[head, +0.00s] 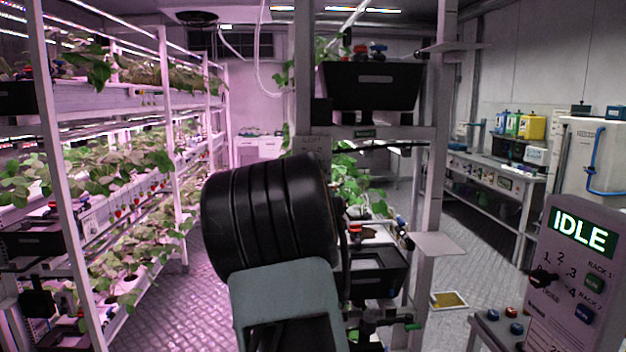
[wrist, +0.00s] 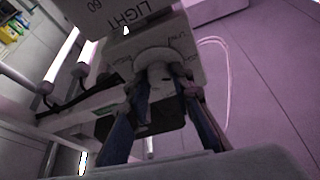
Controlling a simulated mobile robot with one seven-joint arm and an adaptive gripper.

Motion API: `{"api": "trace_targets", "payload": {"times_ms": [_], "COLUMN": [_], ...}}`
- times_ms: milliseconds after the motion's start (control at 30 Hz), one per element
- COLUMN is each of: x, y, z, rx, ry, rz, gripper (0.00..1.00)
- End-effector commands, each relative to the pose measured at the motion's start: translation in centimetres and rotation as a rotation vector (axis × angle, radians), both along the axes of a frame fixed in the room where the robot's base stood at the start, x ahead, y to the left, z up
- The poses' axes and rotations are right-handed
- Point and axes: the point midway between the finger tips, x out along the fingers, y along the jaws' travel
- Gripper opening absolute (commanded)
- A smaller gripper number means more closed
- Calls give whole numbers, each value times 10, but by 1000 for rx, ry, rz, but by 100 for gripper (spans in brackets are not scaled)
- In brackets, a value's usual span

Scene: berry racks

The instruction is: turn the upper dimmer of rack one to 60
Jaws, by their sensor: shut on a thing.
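In the wrist view a pale round dimmer knob (wrist: 157,73) sits on a light-coloured box with small marks around the knob. My gripper (wrist: 158,84) has one finger on each side of the knob and is shut on it. A panel (wrist: 118,14) beside the box reads LIGHT and shows a 60, partly cut off by the frame edge. The knob's exact setting is too dark to read. In the head view a small grey labelled box (head: 313,144) shows on the rack post just above my arm. My arm hides the gripper and knob there.
A black bin (head: 371,86) sits on the rack's upper shelf, and another black bin (head: 378,272) is lower. Planted racks (head: 150,95) line the left. A control panel (head: 575,262) reading IDLE stands at the right.

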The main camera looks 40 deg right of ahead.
Motion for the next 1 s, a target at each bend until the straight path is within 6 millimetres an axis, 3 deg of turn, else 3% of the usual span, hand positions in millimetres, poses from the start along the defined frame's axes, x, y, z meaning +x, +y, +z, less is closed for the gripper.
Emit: {"api": "trace_targets", "payload": {"times_ms": [133,1000], "x": [0,3], "y": [1,5], "z": [-6,8], "rx": [110,819], "ry": [-74,-500], "rz": [1,1], "gripper": [0,0]}}
